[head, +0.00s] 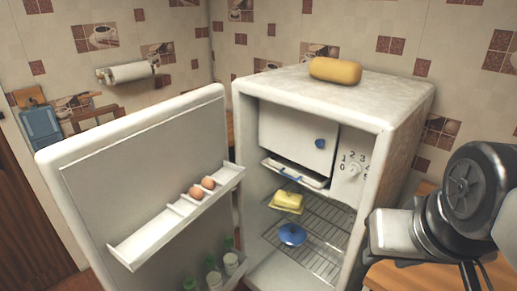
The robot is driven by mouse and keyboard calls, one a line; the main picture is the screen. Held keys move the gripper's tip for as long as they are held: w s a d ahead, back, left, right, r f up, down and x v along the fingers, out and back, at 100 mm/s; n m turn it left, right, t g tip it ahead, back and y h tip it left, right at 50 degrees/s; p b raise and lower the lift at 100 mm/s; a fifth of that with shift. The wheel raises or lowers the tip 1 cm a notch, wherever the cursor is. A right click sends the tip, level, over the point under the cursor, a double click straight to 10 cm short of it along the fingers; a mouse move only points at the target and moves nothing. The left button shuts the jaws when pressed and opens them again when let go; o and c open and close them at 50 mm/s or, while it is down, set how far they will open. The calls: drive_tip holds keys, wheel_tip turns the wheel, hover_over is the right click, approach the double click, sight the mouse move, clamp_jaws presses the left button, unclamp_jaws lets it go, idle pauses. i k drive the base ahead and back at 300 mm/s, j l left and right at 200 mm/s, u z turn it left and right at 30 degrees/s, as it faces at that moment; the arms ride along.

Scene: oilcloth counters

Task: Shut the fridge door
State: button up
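The white fridge (403,100) stands in the middle of the head view with its inside showing. Its door (122,137) is wide open, swung out to the left, with its inner face and shelves toward me. Part of my arm shows at the right edge, to the right of the fridge's open front and apart from the door. The fingers of my gripper do not show clearly, so I cannot tell whether it is open or shut. The lower part of the door and fridge is cut off by the frame.
Two eggs (201,188) sit on the door shelf (150,243), and bottles (231,262) stand below. A yellow block (287,201) and a blue lid (292,234) lie on the wire rack (325,240). A yellow loaf-like object (335,70) rests on top. A wooden surface (420,277) is at the lower right.

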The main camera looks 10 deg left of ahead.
sight(121, 186)
drive_tip(key=k+j, duration=0.15)
drive_tip(key=j, duration=0.15)
drive_tip(key=k+j+z, duration=0.1)
drive_tip(key=j, duration=0.25)
drive_tip(key=k+j, duration=0.2)
drive_tip(key=j+z, duration=0.15)
drive_tip(key=j, duration=0.25)
drive_tip(key=k+j+z, duration=0.1)
drive_tip(key=j, duration=0.3)
drive_tip(key=k+j+z, duration=0.15)
drive_tip(key=j, duration=0.25)
drive_tip(key=j+z, duration=0.15)
drive_tip(key=j, duration=0.4)
drive_tip(key=k+j+z, duration=0.15)
drive_tip(key=j, duration=0.4)
drive_tip(key=k+j+z, duration=0.1)
drive_tip(key=j+z, duration=0.15)
drive_tip(key=j, duration=0.85)
drive_tip(key=j+u, duration=0.2)
drive_tip(key=j, duration=0.4)
drive_tip(key=k+u, duration=0.1)
drive_tip(key=u, duration=0.3)
drive_tip(key=k+j+u, duration=0.1)
drive_tip(key=u, duration=0.3)
